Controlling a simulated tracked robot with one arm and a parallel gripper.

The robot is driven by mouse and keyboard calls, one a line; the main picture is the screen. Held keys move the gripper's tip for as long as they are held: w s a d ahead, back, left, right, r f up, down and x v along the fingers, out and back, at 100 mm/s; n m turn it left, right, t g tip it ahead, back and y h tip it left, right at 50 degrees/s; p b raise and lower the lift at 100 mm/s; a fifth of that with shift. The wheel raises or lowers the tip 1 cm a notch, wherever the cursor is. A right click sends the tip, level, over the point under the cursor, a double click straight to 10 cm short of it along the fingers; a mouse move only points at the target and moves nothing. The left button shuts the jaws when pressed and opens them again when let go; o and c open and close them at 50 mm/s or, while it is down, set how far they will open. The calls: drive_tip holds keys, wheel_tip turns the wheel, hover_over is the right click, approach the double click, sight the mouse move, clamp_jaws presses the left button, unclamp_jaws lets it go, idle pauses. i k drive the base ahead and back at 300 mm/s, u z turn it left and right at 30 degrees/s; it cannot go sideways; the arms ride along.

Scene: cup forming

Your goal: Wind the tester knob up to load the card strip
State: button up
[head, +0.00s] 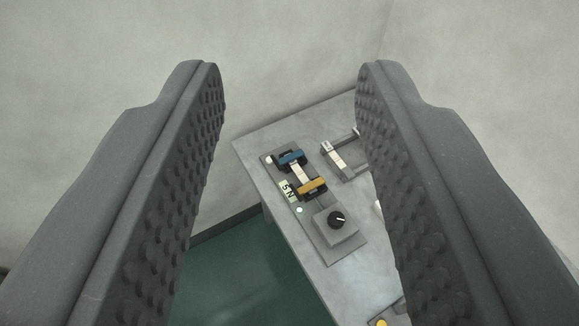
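The tester (321,247) is a grey base plate lying along the left part of a grey table. Its black knob (336,220) with a white pointer line sits on a grey box at the near end. The pale card strip (300,175) spans between a blue clamp (291,158) and an orange clamp (312,187). A small label reading "5 N" (288,191) and a pale green round light (299,210) are beside them. My gripper (290,85) is wide open and empty, its two dark studded fingers well above and short of the table.
The grey table (262,138) stands against pale walls in the corner. Another metal fixture (338,158) is right of the tester, partly hidden by my right finger. A yellow button (382,322) shows at the bottom edge. Green floor (240,275) lies left of the table.

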sight(335, 220)
drive_tip(key=z, duration=0.05)
drive_tip(key=i, duration=0.1)
drive_tip(key=u, duration=0.25)
drive_tip(key=k, duration=1.45)
drive_tip(key=z, duration=0.35)
drive_tip(key=i, duration=2)
